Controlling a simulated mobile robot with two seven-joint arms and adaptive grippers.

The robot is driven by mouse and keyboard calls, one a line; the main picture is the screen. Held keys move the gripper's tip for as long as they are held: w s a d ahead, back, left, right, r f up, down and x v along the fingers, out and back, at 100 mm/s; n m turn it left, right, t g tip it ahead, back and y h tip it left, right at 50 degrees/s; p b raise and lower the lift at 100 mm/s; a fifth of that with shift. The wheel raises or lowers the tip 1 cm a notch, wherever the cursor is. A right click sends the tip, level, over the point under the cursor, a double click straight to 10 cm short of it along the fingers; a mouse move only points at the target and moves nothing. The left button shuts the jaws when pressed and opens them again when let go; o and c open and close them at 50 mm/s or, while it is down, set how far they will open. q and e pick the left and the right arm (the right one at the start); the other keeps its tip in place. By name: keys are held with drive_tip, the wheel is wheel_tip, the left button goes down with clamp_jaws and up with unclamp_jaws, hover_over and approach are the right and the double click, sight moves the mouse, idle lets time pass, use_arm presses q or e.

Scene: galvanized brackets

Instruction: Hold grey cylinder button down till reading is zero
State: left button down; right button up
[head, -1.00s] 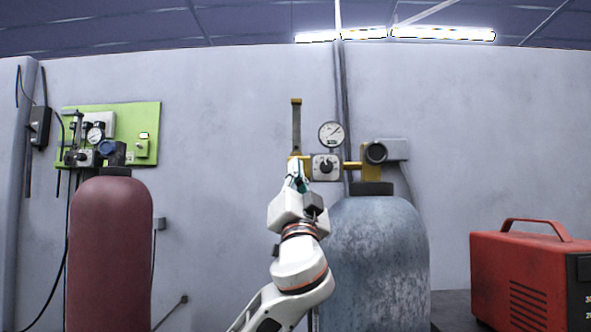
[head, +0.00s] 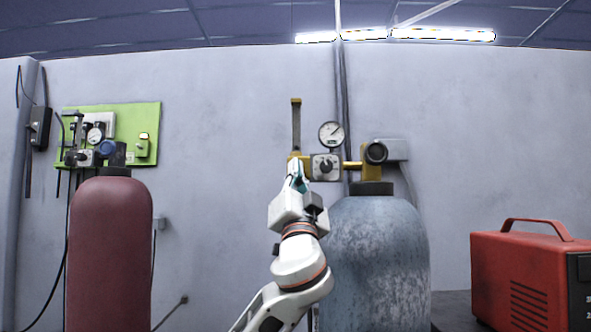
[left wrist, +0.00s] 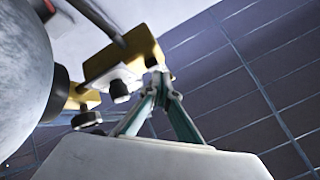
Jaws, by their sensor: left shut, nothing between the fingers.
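The mottled grey-blue cylinder (head: 380,255) stands upright right of centre in the head view. Its yellow regulator bar (head: 353,166) carries a round dial gauge (head: 332,134) and a grey plate with a black knob (head: 325,167). The gauge needle is too small to read surely. My left gripper (head: 296,170) is at the bar's left end. In the left wrist view its teal fingers (left wrist: 158,76) are shut with nothing between them, tips at the end of the yellow block (left wrist: 140,48). I cannot make out the button or whether the tips touch it. My right gripper is not in view.
A red cylinder (head: 110,260) stands at left, before a green panel (head: 125,115) with its own gauge and a small indicator. A red machine (head: 530,280) with a handle sits at lower right. A yellow upright lever (head: 296,125) rises above my gripper. Grey wall lies behind.

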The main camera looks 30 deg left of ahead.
use_arm(q)
drive_tip(key=shift+w+a, duration=0.15)
drive_tip(key=shift+w, duration=0.1)
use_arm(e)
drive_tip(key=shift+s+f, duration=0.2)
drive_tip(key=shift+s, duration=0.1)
use_arm(q)
drive_tip(key=shift+w+a, duration=0.1)
drive_tip(key=shift+w, duration=0.1)
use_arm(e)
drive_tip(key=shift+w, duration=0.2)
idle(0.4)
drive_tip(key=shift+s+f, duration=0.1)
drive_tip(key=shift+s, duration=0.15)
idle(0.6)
use_arm(q)
drive_tip(key=shift+s, duration=0.15)
drive_tip(key=shift+s+d, duration=0.5)
drive_tip(key=shift+s, duration=0.15)
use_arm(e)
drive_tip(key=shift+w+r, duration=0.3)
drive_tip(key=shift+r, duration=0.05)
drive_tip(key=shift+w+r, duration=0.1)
